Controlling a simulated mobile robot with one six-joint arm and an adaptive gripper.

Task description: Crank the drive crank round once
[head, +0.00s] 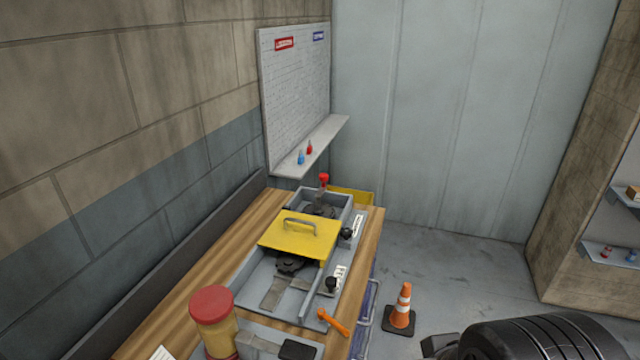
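The drive crank is not labelled legibly, so I cannot tell for certain which part it is. At the far end of the grey machine tray (253,292), a red knob (323,178) stands up on a dark part. At the near end, an orange handle (331,321) sticks out tilted at the right corner. Two black knobs (346,232) (331,284) sit along the tray's right side. A yellow cover (298,241) with a grey handle lies over its middle. My gripper does not show clearly; only a large dark ribbed shape, likely my arm, fills the lower right.
The machine stands on a wooden bench (193,298) against the left wall. A red-topped yellow post (212,306) stands at the near end. A whiteboard (295,90) and a shelf (325,140) with small bottles are behind. A traffic cone (402,307) stands on the floor at right.

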